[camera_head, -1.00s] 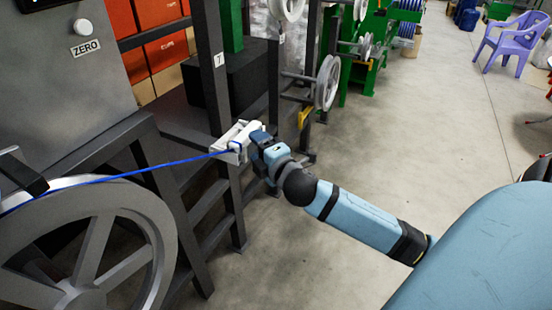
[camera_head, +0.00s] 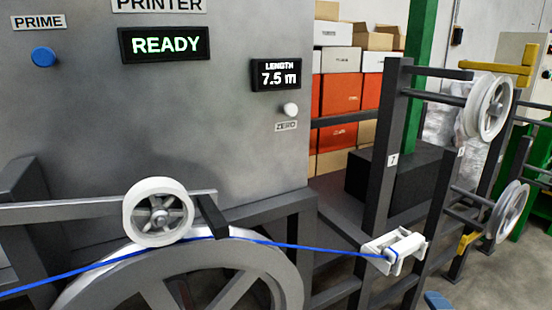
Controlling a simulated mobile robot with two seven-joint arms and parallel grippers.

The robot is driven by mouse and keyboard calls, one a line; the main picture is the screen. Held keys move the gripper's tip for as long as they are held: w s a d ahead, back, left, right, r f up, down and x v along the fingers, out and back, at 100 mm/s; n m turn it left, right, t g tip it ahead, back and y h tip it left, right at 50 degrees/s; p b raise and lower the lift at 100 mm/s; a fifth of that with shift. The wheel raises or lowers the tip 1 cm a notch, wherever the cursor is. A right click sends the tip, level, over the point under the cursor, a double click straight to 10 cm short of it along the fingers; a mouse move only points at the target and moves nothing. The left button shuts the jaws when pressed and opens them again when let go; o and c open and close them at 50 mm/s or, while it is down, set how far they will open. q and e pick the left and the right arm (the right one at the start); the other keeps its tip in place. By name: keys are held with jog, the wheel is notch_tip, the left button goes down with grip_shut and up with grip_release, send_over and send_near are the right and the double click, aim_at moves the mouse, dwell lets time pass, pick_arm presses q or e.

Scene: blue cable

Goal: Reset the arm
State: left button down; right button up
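My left gripper is out of view. Only a small light-blue piece of my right arm shows at the bottom edge, right of centre; its gripper fingers are not visible. The blue cable (camera_head: 310,247) runs from the lower left over the big grey wheel (camera_head: 190,280), passing below a small white roller (camera_head: 158,212). It ends at the white guide block (camera_head: 395,250) on the dark frame. No gripper is seen touching the cable or the guide block.
A grey printer cabinet (camera_head: 180,120) fills the left, its screen (camera_head: 164,45) reading READY and its length display (camera_head: 276,74) reading 7.5 m. Spools (camera_head: 489,107) on racks stand at the right. Boxes (camera_head: 338,95) are stacked behind.

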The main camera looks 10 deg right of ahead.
jog(key=s+a+f+m+g+y, duration=0.15)
jog(key=s+a+f+m, duration=0.3)
jog(key=f, duration=0.45)
jog(key=s+a+f+m+g+y, duration=0.1)
jog(key=s+a+f+m+g, duration=0.25)
jog(key=a+f, duration=0.35)
jog(key=s+a+f+m+g+y, duration=0.15)
jog(key=s+a+f+m, duration=0.3)
jog(key=f, duration=0.55)
notch_tip(320, 180, up, 12)
jog(key=d+p, duration=0.1)
jog(key=p, duration=1.1)
jog(key=shift+s+d+p, duration=0.15)
jog(key=shift+s+p, duration=0.05)
jog(key=shift+p, duration=0.2)
jog(key=shift+t, duration=0.25)
jog(key=shift+d, duration=0.1)
